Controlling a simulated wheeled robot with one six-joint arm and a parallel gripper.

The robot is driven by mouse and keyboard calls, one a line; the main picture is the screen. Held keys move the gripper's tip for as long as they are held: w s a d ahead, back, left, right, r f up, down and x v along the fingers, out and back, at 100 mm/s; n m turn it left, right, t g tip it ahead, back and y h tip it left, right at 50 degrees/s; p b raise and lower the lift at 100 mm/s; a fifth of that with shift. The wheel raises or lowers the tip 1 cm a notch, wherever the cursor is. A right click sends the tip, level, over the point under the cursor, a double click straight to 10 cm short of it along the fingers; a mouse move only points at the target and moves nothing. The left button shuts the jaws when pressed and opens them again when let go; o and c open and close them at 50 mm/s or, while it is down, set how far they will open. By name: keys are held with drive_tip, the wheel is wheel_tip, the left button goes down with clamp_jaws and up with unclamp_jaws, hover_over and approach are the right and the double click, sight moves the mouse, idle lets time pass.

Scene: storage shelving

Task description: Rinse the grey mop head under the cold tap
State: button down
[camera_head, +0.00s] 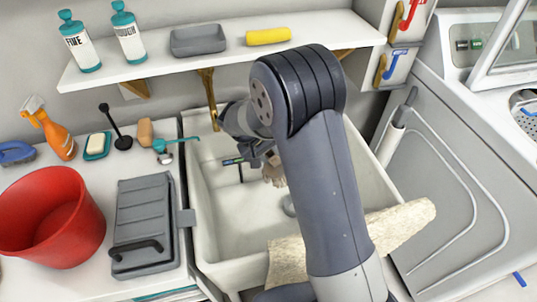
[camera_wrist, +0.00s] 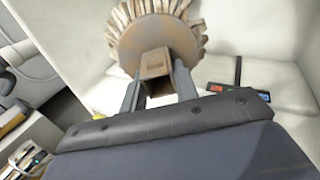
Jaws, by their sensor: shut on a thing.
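My gripper (camera_wrist: 158,84) is shut on the square brown socket of a round mop head (camera_wrist: 160,38). Its disc looks rusty brown and its strands beige-grey. In the head view my gripper (camera_head: 256,158) is over the white sink (camera_head: 225,215), and a bit of the mop head (camera_head: 274,173) shows beside it, the rest hidden by my arm. A brass spout (camera_head: 208,92) hangs over the sink's back left. At upper right a lever (camera_head: 381,68) sits on a blue-marked plate, below another lever (camera_head: 407,12) on a red-marked plate. I see no water running.
A black piece with a blue and red label (camera_head: 233,161) is in the sink area. A beige cloth (camera_head: 400,226) lies over the front rim. A red bucket (camera_head: 50,215) and grey box (camera_head: 143,220) stand left. A shelf (camera_head: 225,33) overhangs the back.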

idle(0.3)
drive_tip(key=s+a+b, duration=0.1)
drive_tip(key=s+a, duration=0.4)
drive_tip(key=shift+s+a, duration=0.3)
drive_tip(key=shift+a, duration=0.1)
idle(1.5)
drive_tip(key=s+a+r+p, duration=0.2)
drive_tip(key=s+a+r, duration=0.1)
drive_tip(key=r, duration=0.1)
drive_tip(key=shift+s+a, duration=0.25)
idle(0.8)
